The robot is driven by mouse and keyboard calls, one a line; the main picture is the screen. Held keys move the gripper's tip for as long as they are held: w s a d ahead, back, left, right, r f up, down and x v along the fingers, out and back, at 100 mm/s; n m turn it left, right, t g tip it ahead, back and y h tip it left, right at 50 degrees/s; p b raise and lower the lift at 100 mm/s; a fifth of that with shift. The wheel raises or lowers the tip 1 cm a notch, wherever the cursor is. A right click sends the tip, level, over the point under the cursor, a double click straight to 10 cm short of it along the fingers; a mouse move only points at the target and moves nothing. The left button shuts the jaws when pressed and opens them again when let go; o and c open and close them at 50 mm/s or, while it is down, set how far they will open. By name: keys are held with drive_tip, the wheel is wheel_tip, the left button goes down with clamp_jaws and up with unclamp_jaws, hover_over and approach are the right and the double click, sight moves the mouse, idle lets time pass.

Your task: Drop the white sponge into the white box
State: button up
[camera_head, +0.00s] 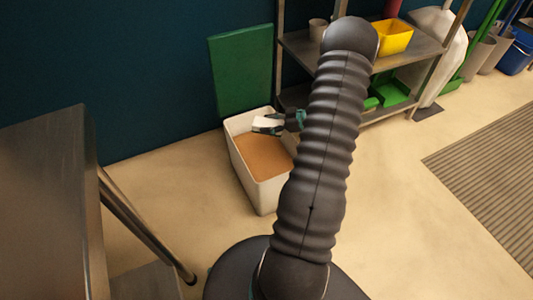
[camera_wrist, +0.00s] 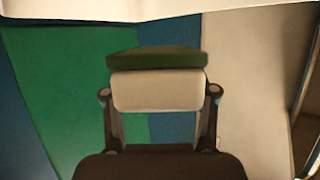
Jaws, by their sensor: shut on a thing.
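The white box (camera_head: 240,176) stands on the floor by the wall in the head view, open at the top, with brown-orange contents inside. My gripper (camera_head: 284,123) appears over the far part of the box, partly hidden by my arm. It is shut on the white sponge (camera_head: 268,124), which shows against the box's far end. In the wrist view the sponge (camera_wrist: 158,91) sits between the two fingers, pale with a dark green layer along its upper edge. The head view does not show clearly how high the sponge is above the contents.
A green board (camera_head: 241,70) leans against the dark blue wall behind the box. A metal shelf (camera_head: 415,52) with a yellow bin (camera_head: 394,37) stands to the right. A steel table (camera_head: 45,200) is at the left. Floor between table and box is clear.

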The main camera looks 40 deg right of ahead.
drive_tip(key=shift+f, duration=0.2)
drive_tip(key=o, duration=1.1)
drive_tip(key=shift+o, duration=0.2)
drive_tip(key=v, duration=1.2)
drive_tip(key=shift+w, duration=0.1)
